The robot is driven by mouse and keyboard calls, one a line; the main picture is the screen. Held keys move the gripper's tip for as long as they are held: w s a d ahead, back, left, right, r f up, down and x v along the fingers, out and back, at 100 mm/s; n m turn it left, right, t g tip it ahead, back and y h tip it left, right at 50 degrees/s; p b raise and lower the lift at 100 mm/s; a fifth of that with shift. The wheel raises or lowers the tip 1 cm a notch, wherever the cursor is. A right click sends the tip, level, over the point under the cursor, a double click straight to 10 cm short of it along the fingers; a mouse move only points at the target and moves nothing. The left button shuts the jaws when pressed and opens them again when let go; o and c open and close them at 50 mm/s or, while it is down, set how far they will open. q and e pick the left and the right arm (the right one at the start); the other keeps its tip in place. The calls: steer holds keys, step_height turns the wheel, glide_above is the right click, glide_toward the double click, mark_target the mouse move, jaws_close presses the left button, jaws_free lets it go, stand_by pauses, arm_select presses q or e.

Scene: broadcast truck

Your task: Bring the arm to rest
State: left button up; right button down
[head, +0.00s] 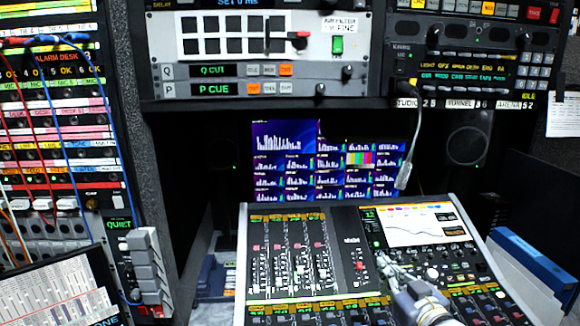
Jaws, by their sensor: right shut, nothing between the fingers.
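My right gripper (385,265) is over the mixing console (343,255), in the lower right of the head view. Its arm comes in from the bottom edge. Its fingers are shut with nothing between them, and they point up and left, close to the faders beside the console's screen (415,224). Whether the fingertips touch the console I cannot tell. My left gripper is not in view.
A gooseneck stalk (413,150) hangs down in front of the monitor (290,155). Racks of buttons (240,50) fill the top. A patch bay (55,130) with hanging cables stands at left. A speaker (468,140) stands behind.

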steer(key=s+f+g, duration=0.2)
steer(key=s+f, duration=0.5)
steer(key=s+a+f+g+h, duration=0.1)
steer(key=s+f+g, duration=0.2)
steer(key=s+f, duration=0.4)
steer(key=s+f+g+h, duration=0.1)
steer(key=s+f+g, duration=0.2)
steer(key=s+f, duration=0.4)
steer(key=shift+s+a+m, duration=0.4)
steer(key=s+d+f+g+h, duration=0.1)
steer(key=s+f+g, duration=0.15)
steer(key=s, duration=0.45)
steer(key=s+f+g, duration=0.2)
steer(key=s+g, duration=0.1)
steer(key=s, duration=0.4)
step_height(320, 180, down, 25)
steer(key=s, duration=0.2)
steer(key=s+d+f+g, duration=0.2)
steer(key=s+d+f, duration=0.1)
steer(key=s+f, duration=1.3)
steer(key=shift+s+f, duration=0.35)
steer(key=shift+f, duration=0.1)
